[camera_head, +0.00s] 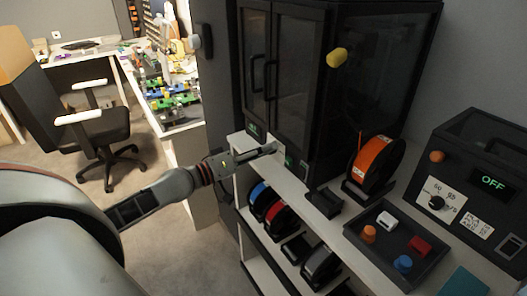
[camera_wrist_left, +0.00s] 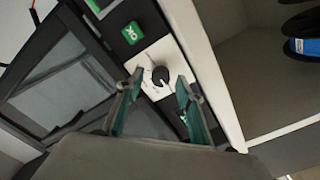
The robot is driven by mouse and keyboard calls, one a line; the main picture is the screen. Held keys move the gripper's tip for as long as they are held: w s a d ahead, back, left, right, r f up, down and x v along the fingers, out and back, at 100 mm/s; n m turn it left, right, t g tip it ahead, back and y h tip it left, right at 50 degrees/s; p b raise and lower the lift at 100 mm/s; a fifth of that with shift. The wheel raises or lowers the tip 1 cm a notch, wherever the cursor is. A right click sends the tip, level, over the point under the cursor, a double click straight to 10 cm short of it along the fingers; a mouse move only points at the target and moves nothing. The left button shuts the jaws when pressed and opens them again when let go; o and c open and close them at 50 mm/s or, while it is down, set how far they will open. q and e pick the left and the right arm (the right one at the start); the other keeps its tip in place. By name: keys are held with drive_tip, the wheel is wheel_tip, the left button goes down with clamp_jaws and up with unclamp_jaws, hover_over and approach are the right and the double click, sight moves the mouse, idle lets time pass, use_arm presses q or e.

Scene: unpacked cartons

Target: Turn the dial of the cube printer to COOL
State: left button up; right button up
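The cube printer (camera_head: 345,90) is a tall black cabinet with dark glass doors on the white shelf unit. My left gripper (camera_head: 274,148) reaches the lower front of the printer. In the left wrist view the gripper (camera_wrist_left: 159,88) is open, one teal-padded finger on each side of the dial. Contact with the knob cannot be told. The dial's lettering is too small to read. My right gripper is not in view.
Right of the printer stand an orange spool (camera_head: 375,160), a dark tray (camera_head: 380,250) with small coloured parts, and a black box (camera_head: 485,150) reading OFF with its own dial. More spools (camera_head: 275,208) lie on the shelf below. An office chair (camera_head: 95,130) stands behind at left.

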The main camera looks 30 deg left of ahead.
use_arm(q)
drive_tip(key=shift+s+a+f, duration=0.15)
drive_tip(key=shift+s, duration=0.3)
drive_tip(key=v, duration=1.1)
